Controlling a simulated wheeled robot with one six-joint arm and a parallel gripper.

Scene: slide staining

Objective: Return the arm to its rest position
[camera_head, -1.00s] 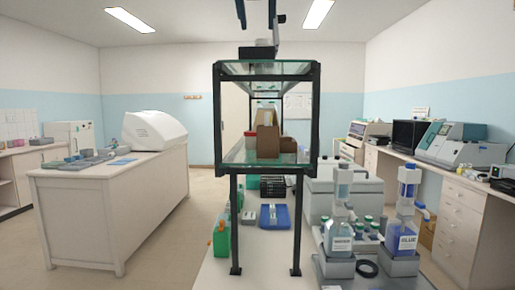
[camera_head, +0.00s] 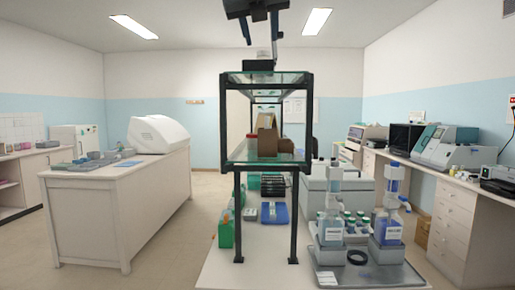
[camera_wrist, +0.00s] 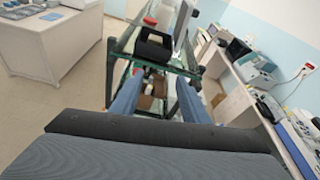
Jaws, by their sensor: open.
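My gripper (camera_head: 260,30) shows at the top centre of the head view, above the glass-topped shelf frame (camera_head: 238,185). Its two blue-grey fingers are apart with nothing seen between them. In the wrist view the fingers of my gripper (camera_wrist: 158,98) reach forward, spread apart, with the glass shelf (camera_wrist: 112,75) beyond and below. A black box-shaped object (camera_wrist: 155,47) stands on the shelf's top in the wrist view; it also shows in the head view (camera_head: 258,65). My fingers are clear of the shelf.
Two dispenser bottles (camera_head: 332,230) (camera_head: 388,230) stand on a grey tray at the right of the bench. Brown boxes (camera_head: 267,143) sit on the shelf's lower level. A white counter (camera_head: 120,205) is at the left, with open floor between. Instruments line the right counter.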

